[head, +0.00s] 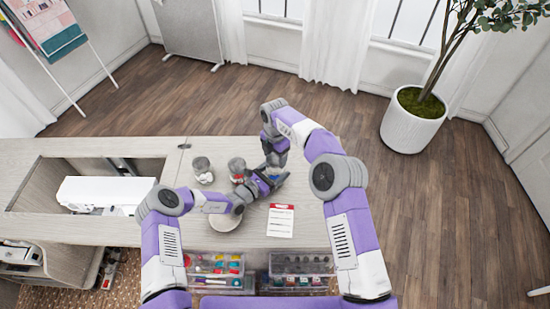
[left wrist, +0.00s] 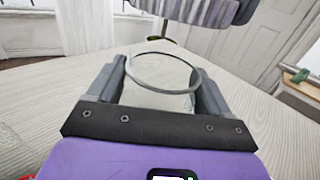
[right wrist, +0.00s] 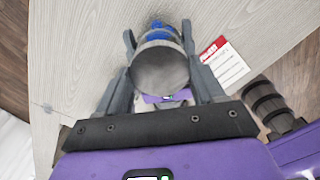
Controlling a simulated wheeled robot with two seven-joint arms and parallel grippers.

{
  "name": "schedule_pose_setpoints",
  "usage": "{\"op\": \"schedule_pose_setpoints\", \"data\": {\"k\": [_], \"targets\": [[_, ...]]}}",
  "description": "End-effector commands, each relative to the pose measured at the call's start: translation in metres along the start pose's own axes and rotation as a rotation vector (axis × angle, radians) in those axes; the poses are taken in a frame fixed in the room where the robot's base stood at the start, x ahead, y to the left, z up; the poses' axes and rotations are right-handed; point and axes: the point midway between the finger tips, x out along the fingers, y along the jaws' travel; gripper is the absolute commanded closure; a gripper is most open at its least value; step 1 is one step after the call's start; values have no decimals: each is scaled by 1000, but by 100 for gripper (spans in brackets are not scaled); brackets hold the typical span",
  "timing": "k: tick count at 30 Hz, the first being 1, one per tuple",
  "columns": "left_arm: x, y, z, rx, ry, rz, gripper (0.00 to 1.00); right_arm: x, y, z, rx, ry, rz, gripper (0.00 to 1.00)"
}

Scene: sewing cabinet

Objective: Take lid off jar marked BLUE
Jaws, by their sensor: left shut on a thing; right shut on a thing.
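My left gripper (left wrist: 160,95) is shut on a clear glass jar (left wrist: 158,98). In the left wrist view the jar's round rim faces up and looks bare. My right gripper (right wrist: 160,65) is shut on a round grey lid (right wrist: 160,72), seen from above between its fingers. Something blue (right wrist: 158,27) shows just past the lid's edge. In the head view both grippers meet over the table, the right one (head: 272,172) close above the left one, and they hide most of the jar. No label reading BLUE is legible. The gap between lid and jar is hard to judge.
Two other lidded jars (head: 203,172) (head: 237,168) stand behind and left of my grippers. A card with a red header (head: 281,220) lies at right front. A pale round dish (head: 226,223) sits under my left arm. A white sewing machine (head: 105,192) is at left.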

Motion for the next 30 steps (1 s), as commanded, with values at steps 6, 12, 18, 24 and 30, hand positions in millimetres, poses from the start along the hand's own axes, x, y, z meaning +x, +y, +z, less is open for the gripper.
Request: {"op": "schedule_pose_setpoints", "data": {"k": [6,12,18,24,30], "targets": [[0,0,0,0,1,0,100,-25,0,0,0,-1,1,69],[0,0,0,0,1,0,100,-25,0,0,0,0,0,69],[0,0,0,0,0,0,0,-25,0,0,0,0,0,69],[-2,0,0,0,1,1,0,-25,0,0,0,0,0,69],[-29,1,1,-1,2,2,0,-30,0,0,0,0,0,69]]}}
